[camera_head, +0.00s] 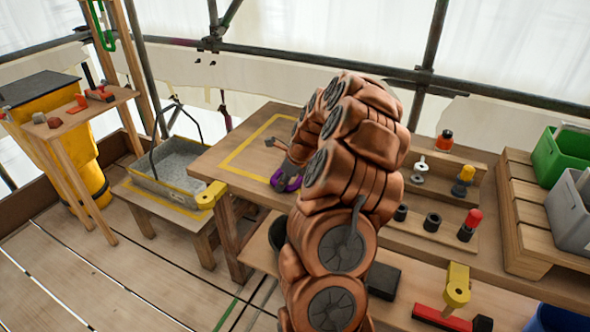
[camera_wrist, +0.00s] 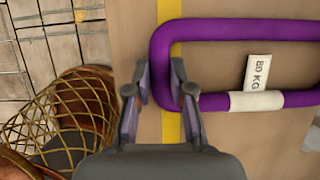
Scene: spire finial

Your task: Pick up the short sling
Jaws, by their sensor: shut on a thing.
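The short sling is a purple loop (camera_wrist: 240,28) with a white sleeve and a tag reading "80 KG", seen in the wrist view. It lies over the wooden table top by a yellow taped line. My gripper (camera_wrist: 160,80) is shut on the left end of the loop, one finger on each side of the purple band. In the head view only a small purple piece of the sling (camera_head: 287,183) shows beside my arm, which hides the rest. I cannot tell whether the sling touches the table.
A gold mesh net (camera_wrist: 62,112) around copper-coloured shapes is close left of my gripper. In the head view, a grey trough (camera_head: 170,170) stands left of the table. A rack with small parts (camera_head: 430,195) and a green crate (camera_head: 562,155) are at right.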

